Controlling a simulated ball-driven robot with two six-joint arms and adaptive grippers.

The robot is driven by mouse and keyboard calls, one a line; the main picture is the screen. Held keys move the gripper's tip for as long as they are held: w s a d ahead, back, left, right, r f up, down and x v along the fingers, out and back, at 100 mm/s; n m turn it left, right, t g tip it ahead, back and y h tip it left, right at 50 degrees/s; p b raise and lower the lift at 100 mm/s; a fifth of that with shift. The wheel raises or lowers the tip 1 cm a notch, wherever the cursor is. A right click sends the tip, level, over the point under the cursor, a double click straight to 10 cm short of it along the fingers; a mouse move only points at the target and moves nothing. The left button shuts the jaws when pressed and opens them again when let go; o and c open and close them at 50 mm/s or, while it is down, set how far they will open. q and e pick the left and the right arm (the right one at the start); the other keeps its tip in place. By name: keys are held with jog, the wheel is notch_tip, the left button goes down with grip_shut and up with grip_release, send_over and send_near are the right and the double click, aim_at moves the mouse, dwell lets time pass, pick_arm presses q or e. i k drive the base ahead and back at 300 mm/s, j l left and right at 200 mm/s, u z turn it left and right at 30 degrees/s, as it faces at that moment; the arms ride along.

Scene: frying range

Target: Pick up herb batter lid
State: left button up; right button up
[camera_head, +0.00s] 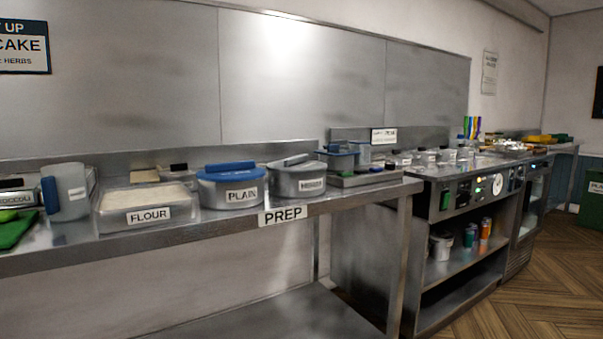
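A round grey tub labelled "HERBED" (298,183) stands on the steel prep counter, right of the tub labelled "PLAIN". A grey lid (293,163) with a raised bar handle sits on top of the herbed tub. Its rim appears to rest on the tub all round, but the view is too small to be sure. The lid is not covered by anything. Neither of my grippers is in view.
The plain tub (229,188) with a blue lid stands close on the left, then the flour container (148,207) and a grey jug (67,192). A blue-handled container (341,158) stands to the right. The counter (240,220) has a narrow bare front strip.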

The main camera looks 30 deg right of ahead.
aim_at(300, 164)
jog(key=i+l, duration=0.25)
jog(key=i, duration=0.25)
jog(key=i+l+z, duration=0.15)
jog(key=i+l, duration=0.15)
jog(key=i, duration=0.25)
